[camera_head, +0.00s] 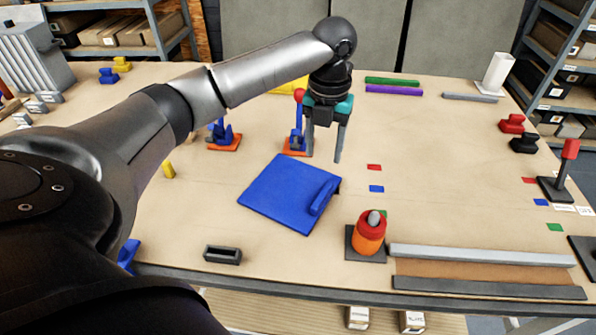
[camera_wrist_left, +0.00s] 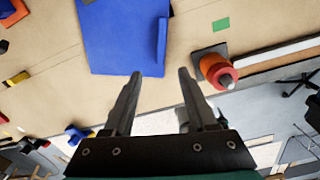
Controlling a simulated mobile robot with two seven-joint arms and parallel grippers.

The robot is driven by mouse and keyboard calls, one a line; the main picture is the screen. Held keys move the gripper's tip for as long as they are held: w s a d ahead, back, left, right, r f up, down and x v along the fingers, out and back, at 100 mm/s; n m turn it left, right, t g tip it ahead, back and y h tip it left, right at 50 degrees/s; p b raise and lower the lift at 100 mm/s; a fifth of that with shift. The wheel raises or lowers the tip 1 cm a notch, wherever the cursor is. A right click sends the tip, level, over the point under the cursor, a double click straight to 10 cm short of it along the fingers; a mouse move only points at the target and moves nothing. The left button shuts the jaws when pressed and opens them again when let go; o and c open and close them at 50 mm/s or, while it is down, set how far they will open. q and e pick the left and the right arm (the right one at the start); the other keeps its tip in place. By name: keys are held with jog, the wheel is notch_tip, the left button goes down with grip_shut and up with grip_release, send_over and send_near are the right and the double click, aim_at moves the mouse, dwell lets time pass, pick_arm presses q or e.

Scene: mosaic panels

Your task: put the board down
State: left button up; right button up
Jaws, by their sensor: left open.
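The blue board (camera_head: 283,196) lies flat on the table, left of the orange bottle. It has a raised blue bar along its right side. My left gripper (camera_head: 324,155) is open and empty, above and beyond the far edge of the board in the head view. In the left wrist view, the board (camera_wrist_left: 118,35) lies ahead of the open fingers (camera_wrist_left: 158,85), with nothing between them. My right gripper does not show in either view.
An orange bottle (camera_head: 369,236) stands on a dark plate right of the board. A small dark holder (camera_head: 222,254) lies near the front edge. Blue clamps on orange bases (camera_head: 224,140) stand behind. A grey rail (camera_head: 480,256) lies front right. Small coloured tiles dot the clear table at right.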

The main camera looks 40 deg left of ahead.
pick_arm(q)
jog(key=m, duration=0.2)
send_over(323, 194)
jog(key=s, duration=0.1)
notch_tip(323, 194, down, 10)
jog(key=shift+a+r, duration=0.1)
jog(key=shift+r, duration=0.05)
jog(key=shift+w+f, duration=0.15)
jog(key=shift+f, duration=0.75)
jog(key=shift+w+f, duration=0.2)
jog(key=shift+f, duration=0.7)
jog(key=shift+w+f, duration=0.15)
jog(key=shift+f, duration=0.75)
grip_shut()
